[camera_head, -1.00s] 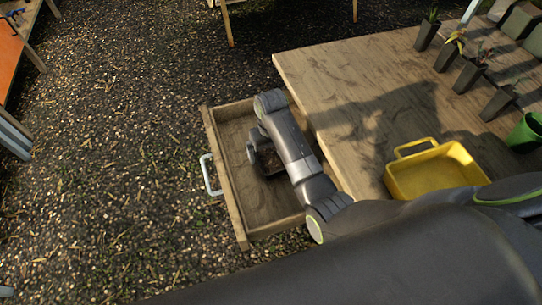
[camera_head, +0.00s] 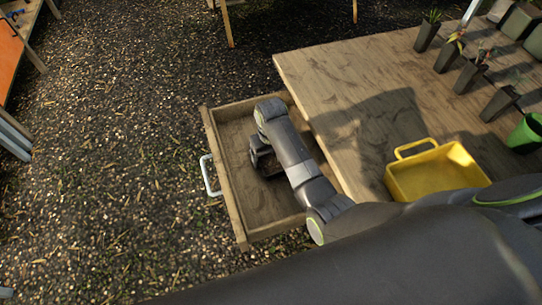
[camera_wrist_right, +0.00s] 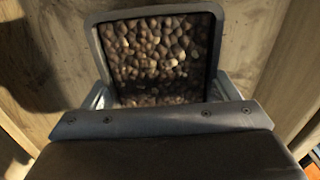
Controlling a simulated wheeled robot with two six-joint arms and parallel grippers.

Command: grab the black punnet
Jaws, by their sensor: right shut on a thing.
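The black punnet (camera_wrist_right: 158,98) fills the upper middle of the right wrist view, with a dark rim and many brown, pebble-like pieces inside. My right gripper (camera_wrist_right: 162,92) is shut on it, with a finger at each side of the punnet. In the head view, my right gripper (camera_head: 260,156) reaches down into the open wooden drawer (camera_head: 238,205). There the punnet is mostly hidden under my wrist. I cannot tell whether it touches the drawer floor. My left gripper is not in view.
The drawer has a pale handle (camera_head: 210,175) and stands out from the wooden table (camera_head: 350,75). On the table are a yellow tub (camera_head: 432,175), a green pot (camera_head: 527,132) and several dark plant pots (camera_head: 470,77). Gravel ground lies left of the drawer.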

